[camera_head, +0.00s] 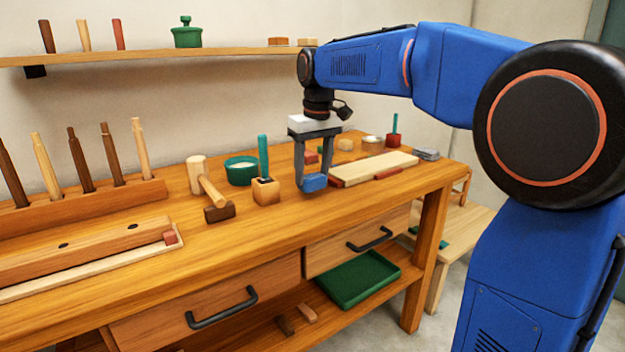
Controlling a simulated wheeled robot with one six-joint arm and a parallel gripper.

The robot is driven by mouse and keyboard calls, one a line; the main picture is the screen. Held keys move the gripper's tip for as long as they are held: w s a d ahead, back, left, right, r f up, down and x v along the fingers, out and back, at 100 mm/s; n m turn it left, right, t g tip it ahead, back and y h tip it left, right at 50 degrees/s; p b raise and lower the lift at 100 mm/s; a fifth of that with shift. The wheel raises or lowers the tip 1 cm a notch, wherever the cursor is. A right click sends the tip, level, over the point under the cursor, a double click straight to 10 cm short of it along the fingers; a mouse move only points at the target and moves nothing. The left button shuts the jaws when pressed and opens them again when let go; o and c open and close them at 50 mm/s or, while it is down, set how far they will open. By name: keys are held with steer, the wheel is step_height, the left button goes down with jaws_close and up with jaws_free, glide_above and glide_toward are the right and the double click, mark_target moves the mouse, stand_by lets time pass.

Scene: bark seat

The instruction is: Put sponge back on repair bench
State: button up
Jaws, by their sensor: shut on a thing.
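My gripper (314,181) points down over the wooden repair bench (250,222), right of its middle. Its two dark fingers are shut on a small blue block, which looks like the sponge (314,183). The sponge is low, at or just above the bench top near the front edge. I cannot tell if it touches the wood. Part of it is hidden by the fingers.
Left of the gripper are a wooden block with a green handle (266,191), a mallet (213,195) and a green bowl (241,169). A pale board (375,168) lies to the right. A shelf (150,57) hangs behind. Bare wood lies in front.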

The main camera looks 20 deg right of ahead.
mark_target(316, 178)
steer(key=shift+f, duration=1.2)
steer(key=o, duration=0.9)
steer(key=shift+f, duration=0.1)
steer(key=shift+o, duration=0.2)
step_height(316, 178, up, 12)
steer(key=s, duration=0.1)
steer(key=s+d+f+m+t, duration=0.1)
steer(key=s+d+f, duration=0.2)
steer(key=s+f, duration=1)
steer(key=s+d+f+m+t, duration=0.2)
steer(key=s+d+f, duration=0.2)
steer(key=s+f, duration=1)
steer(key=s, duration=0.5)
steer(key=shift+f+m, duration=0.15)
steer(key=shift+m, duration=0.15)
steer(key=shift+s, duration=0.1)
